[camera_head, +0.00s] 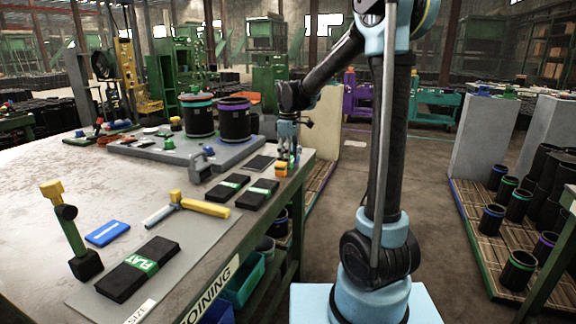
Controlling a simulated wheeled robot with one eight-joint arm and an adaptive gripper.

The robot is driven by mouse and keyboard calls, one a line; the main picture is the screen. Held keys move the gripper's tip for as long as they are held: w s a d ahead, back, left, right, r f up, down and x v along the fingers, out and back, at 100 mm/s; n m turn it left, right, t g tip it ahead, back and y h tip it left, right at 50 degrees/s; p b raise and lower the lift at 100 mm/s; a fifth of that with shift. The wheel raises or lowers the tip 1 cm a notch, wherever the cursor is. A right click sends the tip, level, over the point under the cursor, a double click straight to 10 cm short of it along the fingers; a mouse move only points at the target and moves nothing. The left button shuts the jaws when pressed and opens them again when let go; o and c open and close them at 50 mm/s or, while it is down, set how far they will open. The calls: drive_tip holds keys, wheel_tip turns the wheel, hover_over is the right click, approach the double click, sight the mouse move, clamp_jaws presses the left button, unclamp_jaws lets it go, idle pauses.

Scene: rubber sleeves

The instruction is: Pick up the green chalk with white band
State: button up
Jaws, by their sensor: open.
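My gripper (289,151) is open and points down over the right edge of the table, at its far corner. A small upright green piece (292,161) shows right below and between the fingers; it may be the green chalk, but its white band is too small to make out. I cannot tell whether the fingers touch it. An orange block (281,170) stands just in front of it. The fingers partly hide this spot.
Pallets with black sleeves (518,270) stand at right.

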drive_tip(key=shift+f, duration=0.2)
drive_tip(key=c, duration=1.2)
drive_tip(key=shift+o, duration=0.2)
wheel_tip(320, 180, up, 10)
drive_tip(key=shift+r, duration=0.1)
